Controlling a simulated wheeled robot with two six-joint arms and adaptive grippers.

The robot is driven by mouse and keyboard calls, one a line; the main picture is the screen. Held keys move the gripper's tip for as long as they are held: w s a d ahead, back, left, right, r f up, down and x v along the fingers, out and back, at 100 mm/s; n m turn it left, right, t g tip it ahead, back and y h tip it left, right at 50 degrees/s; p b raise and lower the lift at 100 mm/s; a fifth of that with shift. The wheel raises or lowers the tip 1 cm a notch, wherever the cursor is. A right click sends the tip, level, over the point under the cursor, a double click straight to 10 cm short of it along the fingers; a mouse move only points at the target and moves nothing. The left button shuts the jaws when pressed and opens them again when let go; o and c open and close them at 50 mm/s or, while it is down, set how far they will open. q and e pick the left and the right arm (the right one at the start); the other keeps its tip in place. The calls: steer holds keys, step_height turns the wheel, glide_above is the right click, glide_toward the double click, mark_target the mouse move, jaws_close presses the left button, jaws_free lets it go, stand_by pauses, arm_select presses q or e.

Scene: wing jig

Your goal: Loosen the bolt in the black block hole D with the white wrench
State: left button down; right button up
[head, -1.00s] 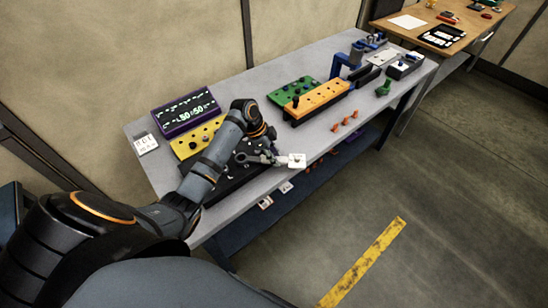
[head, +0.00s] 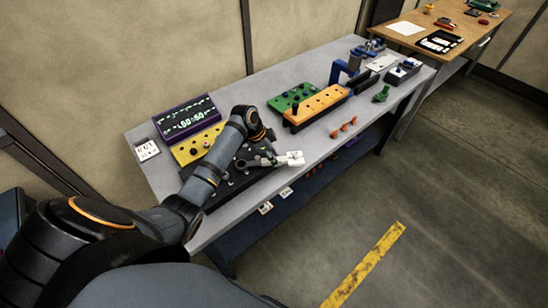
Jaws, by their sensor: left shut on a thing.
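My left gripper (head: 271,155) is shut on the white wrench (head: 295,158), whose white end sticks out to the right of the fingers. A grey ring-like part (head: 241,163) shows on the other side, over the black block (head: 222,187). The black block lies near the front left edge of the grey table, partly covered by my left arm. A few small bolt heads show on it, but they are too small to match to hole letters. I cannot tell whether the wrench touches a bolt. My right gripper is not in view.
An orange block (head: 316,105) and a green block (head: 285,101) stand farther right. Small orange pieces (head: 344,127) lie near the front edge, with bare tabletop around them.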

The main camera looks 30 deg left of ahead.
arm_select(q)
steer(key=shift+w+a+r+n+p, duration=0.25)
steer(key=shift+w+a+n+p, duration=0.25)
steer(key=shift+w+n, duration=0.2)
steer(key=shift+w+a+n+t+y, duration=0.1)
steer(key=shift+a+n+t+y, duration=0.05)
steer(key=shift+n+t+y, duration=0.15)
steer(key=shift+f, duration=0.1)
steer(key=shift+p, duration=0.35)
